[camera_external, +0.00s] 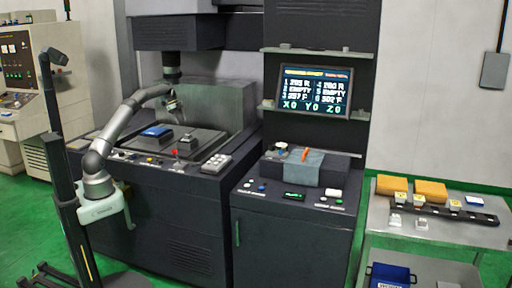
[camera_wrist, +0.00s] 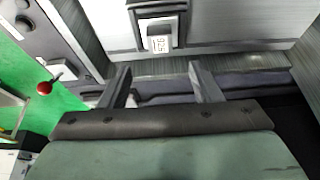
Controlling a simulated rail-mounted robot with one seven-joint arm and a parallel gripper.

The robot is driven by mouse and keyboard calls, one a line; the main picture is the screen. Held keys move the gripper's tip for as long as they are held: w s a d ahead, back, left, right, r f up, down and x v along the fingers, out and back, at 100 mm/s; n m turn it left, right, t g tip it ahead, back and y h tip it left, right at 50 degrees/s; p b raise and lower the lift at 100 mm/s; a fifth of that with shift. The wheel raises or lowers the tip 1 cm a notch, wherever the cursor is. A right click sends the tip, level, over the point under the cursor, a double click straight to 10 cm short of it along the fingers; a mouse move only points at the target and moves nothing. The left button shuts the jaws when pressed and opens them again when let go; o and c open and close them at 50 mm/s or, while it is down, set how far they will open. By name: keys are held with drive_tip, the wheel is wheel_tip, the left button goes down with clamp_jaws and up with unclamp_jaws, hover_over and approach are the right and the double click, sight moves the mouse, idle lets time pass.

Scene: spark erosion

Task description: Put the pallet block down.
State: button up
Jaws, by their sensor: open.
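In the wrist view, a dark block with a white numbered label (camera_wrist: 158,38), which looks like the pallet block, sits on a grey metal surface beyond my fingertips. My gripper (camera_wrist: 160,76) is open, its two fingers apart with nothing between them. In the external view, my gripper (camera_external: 172,104) is above the machine's worktable (camera_external: 210,140). A small block with a pale top (camera_external: 187,139) stands on that worktable, below and slightly right of the gripper. It is probably the same block. Its label is too small to read there.
A blue-topped block (camera_external: 157,132) sits left on the worktable. A red knob (camera_wrist: 43,88) is at the left in the wrist view. The machine head (camera_external: 172,65) hangs close above the gripper. A cart (camera_external: 390,235) at right carries yellow boxes and several small blocks.

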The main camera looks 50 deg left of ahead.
drive_tip(key=s+d+r+n+g+y, duration=0.1)
drive_tip(key=s+d+r+n+y, duration=0.4)
drive_tip(key=s+d, duration=1.15)
drive_tip(key=s+d+f+n, duration=0.2)
drive_tip(key=s, duration=0.7)
drive_tip(key=s+d+f+n, duration=0.3)
drive_tip(key=s, duration=0.6)
drive_tip(key=s+d+f+n+h, duration=0.1)
drive_tip(key=s+d+f+n, duration=0.1)
drive_tip(key=s, duration=0.7)
drive_tip(key=shift+d+f+n, duration=0.2)
drive_tip(key=shift+n, duration=0.3)
